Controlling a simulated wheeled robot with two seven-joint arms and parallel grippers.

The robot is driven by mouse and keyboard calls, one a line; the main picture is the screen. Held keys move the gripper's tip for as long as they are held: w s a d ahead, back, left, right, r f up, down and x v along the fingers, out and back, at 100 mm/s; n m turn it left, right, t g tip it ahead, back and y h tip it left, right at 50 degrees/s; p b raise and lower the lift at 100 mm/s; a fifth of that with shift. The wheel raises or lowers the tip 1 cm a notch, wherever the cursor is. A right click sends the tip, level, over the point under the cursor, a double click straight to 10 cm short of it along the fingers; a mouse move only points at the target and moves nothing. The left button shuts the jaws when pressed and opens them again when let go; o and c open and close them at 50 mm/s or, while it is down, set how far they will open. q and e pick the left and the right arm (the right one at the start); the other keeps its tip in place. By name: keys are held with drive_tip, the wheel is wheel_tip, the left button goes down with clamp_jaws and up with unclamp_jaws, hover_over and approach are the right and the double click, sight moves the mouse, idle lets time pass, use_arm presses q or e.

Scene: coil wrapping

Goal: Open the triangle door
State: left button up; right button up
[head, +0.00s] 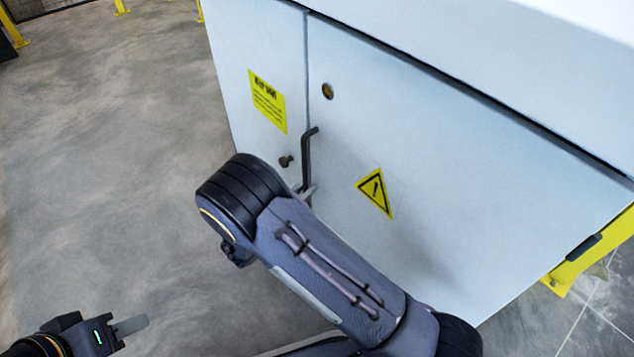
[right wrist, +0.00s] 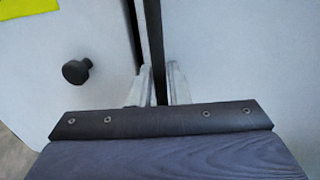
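The triangle door (head: 450,170) is the wide pale panel with a yellow triangular warning sticker (head: 376,192), in the head view. It looks flush with the narrower panel to its left. Its dark bar handle (head: 309,145) stands near its left edge, beside the seam. My right gripper (head: 307,193) is at the handle's lower part, mostly hidden behind my forearm. In the right wrist view its two fingers (right wrist: 160,85) sit close on either side of the dark handle bar (right wrist: 154,40), with little gap. My left gripper (head: 132,325) is low at the left, away from the cabinet, seen side-on.
A dark round knob (head: 286,161) sticks out left of the handle; it also shows in the right wrist view (right wrist: 77,71). A yellow label (head: 268,101) is on the left panel. A yellow base frame (head: 570,270) lies at lower right. The concrete floor (head: 110,150) at left is clear.

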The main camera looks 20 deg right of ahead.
drive_tip(key=shift+w+d, duration=0.2)
drive_tip(key=shift+d, duration=0.1)
drive_tip(key=shift+c, duration=0.5)
clamp_jaws()
drive_tip(key=shift+a, duration=0.1)
